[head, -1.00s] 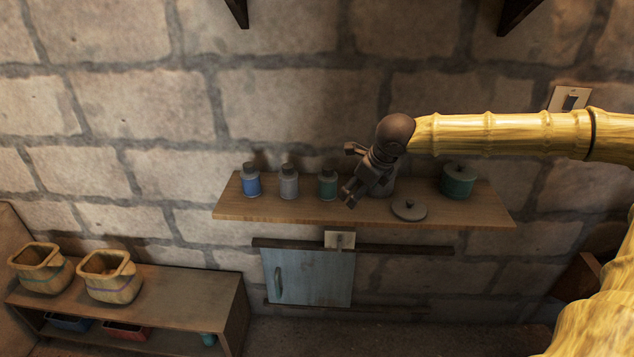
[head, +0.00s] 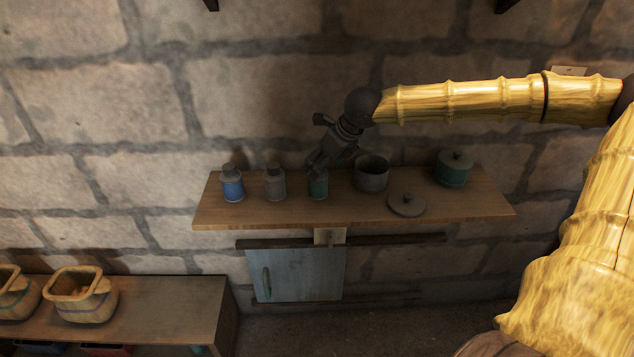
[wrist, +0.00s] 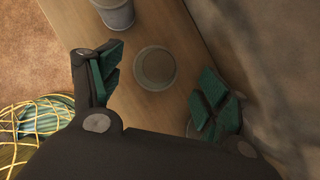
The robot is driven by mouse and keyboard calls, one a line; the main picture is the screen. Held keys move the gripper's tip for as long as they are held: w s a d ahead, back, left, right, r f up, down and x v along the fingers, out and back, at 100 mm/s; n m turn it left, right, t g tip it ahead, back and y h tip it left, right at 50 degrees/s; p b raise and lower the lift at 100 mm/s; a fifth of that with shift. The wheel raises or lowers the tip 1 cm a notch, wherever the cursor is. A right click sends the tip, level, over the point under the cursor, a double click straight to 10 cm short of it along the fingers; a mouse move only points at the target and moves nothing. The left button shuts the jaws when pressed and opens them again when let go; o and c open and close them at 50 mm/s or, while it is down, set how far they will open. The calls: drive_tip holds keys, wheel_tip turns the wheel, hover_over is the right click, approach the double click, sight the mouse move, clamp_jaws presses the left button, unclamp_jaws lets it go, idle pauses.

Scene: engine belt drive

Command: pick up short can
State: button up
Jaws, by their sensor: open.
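A short green can (head: 318,188) with a narrower neck stands upright on the wooden shelf (head: 450,206), the rightmost of three similar small cans. My gripper (head: 318,166) is directly above it, tilted, and its fingers hide the can's top. In the wrist view my gripper (wrist: 160,75) is open, with green-padded fingers spread wide. A round can top (wrist: 155,68), seemingly the same can, shows between the fingers with gaps on both sides.
A blue can (head: 232,188) and a grey can (head: 275,186) stand to the left. An open grey pot (head: 371,176) is close on the right, then a loose lid (head: 407,205) and a lidded green pot (head: 454,170). The stone wall is close behind.

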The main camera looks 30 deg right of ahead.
drive_tip(key=shift+x, duration=0.75)
drive_tip(key=shift+f, duration=0.2)
drive_tip(key=shift+w, duration=0.1)
drive_tip(key=shift+p+x, duration=0.45)
drive_tip(key=shift+x, duration=0.95)
drive_tip(key=shift+a+x, duration=0.2)
drive_tip(key=shift+x, duration=0.9)
drive_tip(key=shift+w, duration=0.1)
drive_tip(key=shift+r, duration=0.1)
drive_tip(key=c, duration=1.2)
